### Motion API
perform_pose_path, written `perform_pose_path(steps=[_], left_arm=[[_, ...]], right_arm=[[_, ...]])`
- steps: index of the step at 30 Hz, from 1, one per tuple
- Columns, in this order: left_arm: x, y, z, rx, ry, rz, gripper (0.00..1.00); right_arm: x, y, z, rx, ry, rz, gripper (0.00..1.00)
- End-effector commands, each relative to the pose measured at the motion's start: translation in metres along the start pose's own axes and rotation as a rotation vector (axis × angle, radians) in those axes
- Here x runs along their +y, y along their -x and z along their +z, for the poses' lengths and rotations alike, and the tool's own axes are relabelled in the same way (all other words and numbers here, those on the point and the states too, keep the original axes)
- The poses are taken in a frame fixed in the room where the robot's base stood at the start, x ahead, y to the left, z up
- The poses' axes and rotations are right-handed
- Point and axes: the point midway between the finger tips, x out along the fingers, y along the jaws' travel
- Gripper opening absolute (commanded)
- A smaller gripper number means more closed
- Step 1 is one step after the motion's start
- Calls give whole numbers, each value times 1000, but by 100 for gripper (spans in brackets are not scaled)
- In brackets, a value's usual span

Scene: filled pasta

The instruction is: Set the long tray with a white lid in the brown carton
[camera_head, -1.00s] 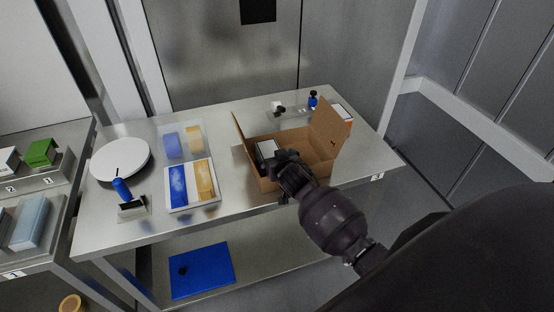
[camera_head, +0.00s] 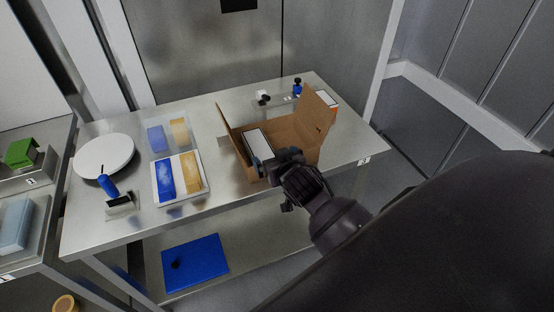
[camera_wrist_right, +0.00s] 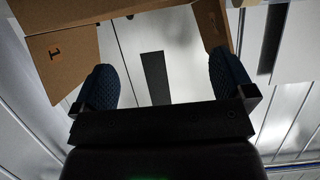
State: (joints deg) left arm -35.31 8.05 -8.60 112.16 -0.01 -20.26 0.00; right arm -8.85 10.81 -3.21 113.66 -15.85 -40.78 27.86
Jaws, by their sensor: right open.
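The long tray with a white lid (camera_head: 258,144) lies lengthwise at the left side of the open brown carton (camera_head: 288,133). Its dark side shows below the lid; I cannot tell whether its base is flat on the carton's floor. My right gripper (camera_head: 279,160) is open near the carton's front edge, to the right of the tray's near end. In the right wrist view the gripper (camera_wrist_right: 165,82) has its two blue pads wide apart with nothing held between them. Carton flaps (camera_wrist_right: 66,62) show above it there. My left gripper is not in view.
Left of the carton are a tray with blue and yellow blocks (camera_head: 206,185), a white round plate (camera_head: 104,155) and a blue-handled tool (camera_head: 108,185). Small items (camera_head: 297,88) stand behind the carton. A blue board (camera_head: 196,262) lies on the lower shelf.

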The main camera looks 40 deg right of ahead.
Motion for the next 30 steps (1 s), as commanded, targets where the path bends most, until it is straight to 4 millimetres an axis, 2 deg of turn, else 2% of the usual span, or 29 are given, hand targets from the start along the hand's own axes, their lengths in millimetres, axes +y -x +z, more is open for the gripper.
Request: perform_pose_path(steps=[3, 5, 8, 10, 15, 19, 24, 30], left_arm=[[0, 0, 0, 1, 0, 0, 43], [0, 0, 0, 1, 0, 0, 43], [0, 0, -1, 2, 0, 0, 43], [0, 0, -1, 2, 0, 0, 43], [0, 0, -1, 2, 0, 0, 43], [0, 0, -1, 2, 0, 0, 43], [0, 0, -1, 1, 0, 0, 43], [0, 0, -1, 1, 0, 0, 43]], right_arm=[[0, 7, 3, -4, 1, -2, 100], [0, 11, 12, -14, 11, -10, 100], [0, 23, 44, -50, 44, -39, 100], [0, 37, 76, -81, 77, -71, 100], [-1, 82, 149, -141, 148, -146, 100], [-1, 111, 185, -165, 178, -180, 100], [-1, 129, 204, -174, 195, -198, 100], [-1, 130, 205, -174, 197, -199, 100]])
